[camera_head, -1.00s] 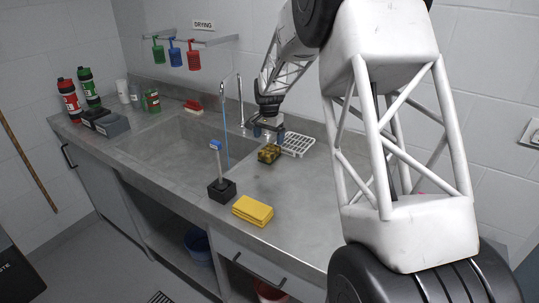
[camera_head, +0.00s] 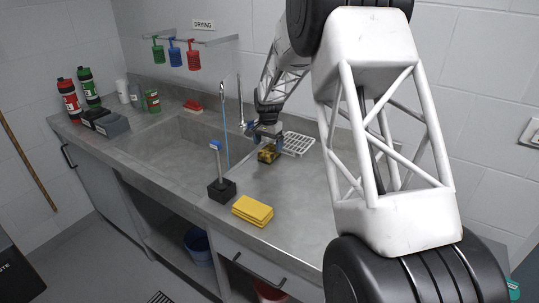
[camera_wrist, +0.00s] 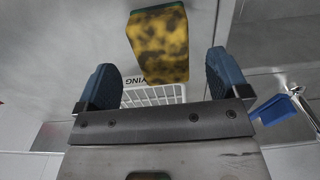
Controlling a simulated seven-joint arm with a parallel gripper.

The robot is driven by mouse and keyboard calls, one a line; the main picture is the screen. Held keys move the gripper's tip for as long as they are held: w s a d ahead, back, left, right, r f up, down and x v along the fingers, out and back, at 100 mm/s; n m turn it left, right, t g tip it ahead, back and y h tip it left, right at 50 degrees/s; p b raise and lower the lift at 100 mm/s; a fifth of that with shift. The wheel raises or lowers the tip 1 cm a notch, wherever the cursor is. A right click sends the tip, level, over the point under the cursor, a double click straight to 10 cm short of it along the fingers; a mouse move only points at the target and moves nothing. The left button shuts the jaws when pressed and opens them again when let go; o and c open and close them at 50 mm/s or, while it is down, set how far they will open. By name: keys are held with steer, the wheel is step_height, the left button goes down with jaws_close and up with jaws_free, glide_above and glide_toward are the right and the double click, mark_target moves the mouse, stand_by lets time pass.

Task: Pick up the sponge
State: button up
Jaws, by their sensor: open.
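The sponge (camera_head: 267,155) is a small yellow-green block with dark blotches, lying on the steel counter right of the sink, in front of the white drying rack. My gripper (camera_head: 266,139) is open just above and behind it, and its fingers partly cover the sponge in the head view. In the wrist view the sponge (camera_wrist: 160,45) shows its blotchy yellow face and a green edge, beyond and between the two blue fingers of my gripper (camera_wrist: 162,68). Neither finger visibly touches it there.
A white slotted rack (camera_head: 298,144) sits close behind the sponge. The sink basin (camera_head: 170,147) and faucet (camera_head: 239,103) are to the left. A blue-handled brush in a black holder (camera_head: 221,190) and a yellow stack (camera_head: 252,211) stand nearer the front edge. The counter to the sponge's right is clear.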

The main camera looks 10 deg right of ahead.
mark_target(268, 150)
stand_by(0.3)
steer(key=shift+w+f, duration=0.1)
steer(key=shift+f, duration=2.5)
steer(key=shift+c, duration=0.2)
steer(key=c, duration=1)
steer(key=shift+r, duration=0.1)
steer(key=shift+r, duration=0.7)
step_height(268, 150, up, 2)
steer(key=shift+r, duration=0.15)
steer(key=s, duration=1)
steer(key=s+r, duration=0.1)
steer(key=s, duration=0.5)
steer(key=shift+a+r, duration=0.1)
steer(key=shift+a, duration=0.1)
